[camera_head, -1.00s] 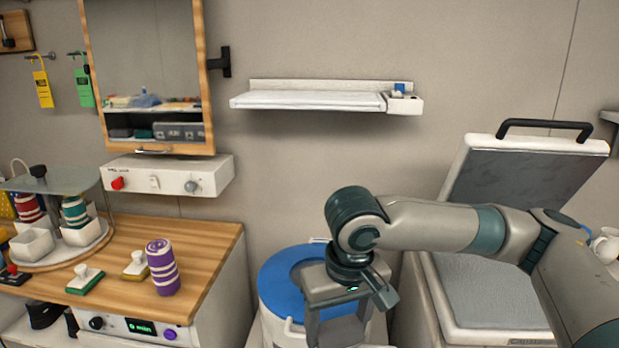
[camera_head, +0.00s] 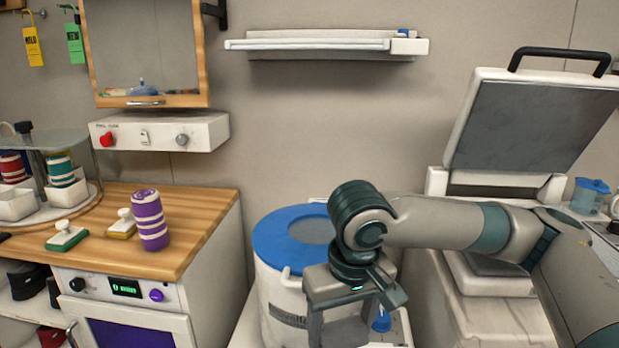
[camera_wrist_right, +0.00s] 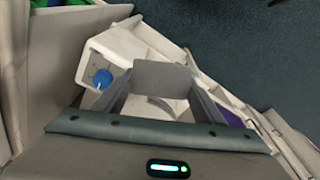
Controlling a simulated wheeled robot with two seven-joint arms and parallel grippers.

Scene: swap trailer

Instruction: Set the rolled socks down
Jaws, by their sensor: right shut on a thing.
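My right gripper (camera_head: 338,318) reaches in from the right, pointing down in front of the white bin with a blue rim (camera_head: 268,248). It also shows in the right wrist view (camera_wrist_right: 162,92), where its fingers are shut on a plain grey, flat-looking thing (camera_wrist_right: 163,77). I cannot tell from its shape whether this is the rolled socks. The fingertips are cut off or hidden in the head view. A purple and white striped roll (camera_head: 150,220) stands upright on the wooden counter, away from the gripper. My left gripper is not in view.
Two stamp-like blocks, one green (camera_head: 66,236) and one yellow (camera_head: 122,224), lie beside the striped roll. A carousel (camera_head: 62,222) with striped rolls stands at left. The counter's front right is clear. An open-lidded unit (camera_head: 535,125) stands at right.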

